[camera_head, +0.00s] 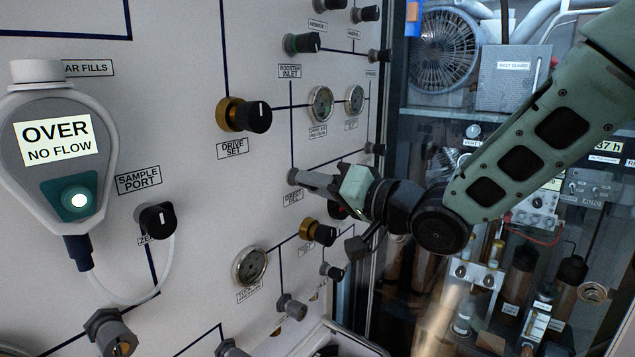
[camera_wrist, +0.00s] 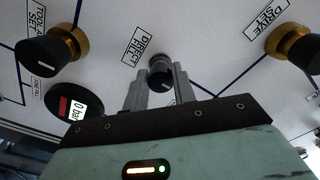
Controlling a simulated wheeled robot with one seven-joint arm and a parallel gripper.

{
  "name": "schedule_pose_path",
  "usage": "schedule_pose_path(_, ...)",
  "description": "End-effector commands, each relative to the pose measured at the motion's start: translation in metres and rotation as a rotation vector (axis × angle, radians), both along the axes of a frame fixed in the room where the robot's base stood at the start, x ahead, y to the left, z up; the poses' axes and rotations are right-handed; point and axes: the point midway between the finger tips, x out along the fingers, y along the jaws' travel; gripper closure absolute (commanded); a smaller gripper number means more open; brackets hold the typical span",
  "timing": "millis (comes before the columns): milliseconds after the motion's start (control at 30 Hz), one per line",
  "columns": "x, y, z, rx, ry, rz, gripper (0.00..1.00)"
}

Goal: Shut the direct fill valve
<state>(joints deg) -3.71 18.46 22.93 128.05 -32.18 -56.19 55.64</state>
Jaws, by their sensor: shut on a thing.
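The direct fill valve is a small dark knob (camera_wrist: 159,69) on the white panel, beside its "DIRECT FILL" label (camera_wrist: 139,45). In the wrist view my gripper (camera_wrist: 160,80) has one finger on each side of the knob and is shut on it. A short light mark shows on the knob's face. In the head view my gripper (camera_head: 308,182) reaches the panel from the right. The "DIRECT FILL" label (camera_head: 292,196) is partly covered there, and the knob is mostly hidden by the fingers.
The drive set knob (camera_head: 245,115) sticks out at the upper left of my gripper. A gold-collared knob (camera_head: 318,232) and a gauge (camera_head: 250,266) sit below. A grey hand-held meter (camera_head: 58,150) reads "OVER NO FLOW". A cabinet with a fan (camera_head: 444,50) stands at the right.

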Motion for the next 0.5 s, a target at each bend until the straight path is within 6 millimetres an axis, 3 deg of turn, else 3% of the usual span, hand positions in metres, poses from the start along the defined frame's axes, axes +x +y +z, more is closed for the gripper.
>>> schedule_pose_path(267,-0.0004,-0.0002,-0.0018,-0.002,0.003,0.001,0.97)
schedule_pose_path(300,-0.0004,-0.0002,-0.0018,-0.003,0.003,0.0,0.71)
schedule_pose_path(367,-0.0005,-0.0002,-0.0017,-0.002,0.003,0.001,0.54)
schedule_pose_path(500,-0.0002,-0.0001,-0.0011,-0.002,0.001,0.001,0.52)
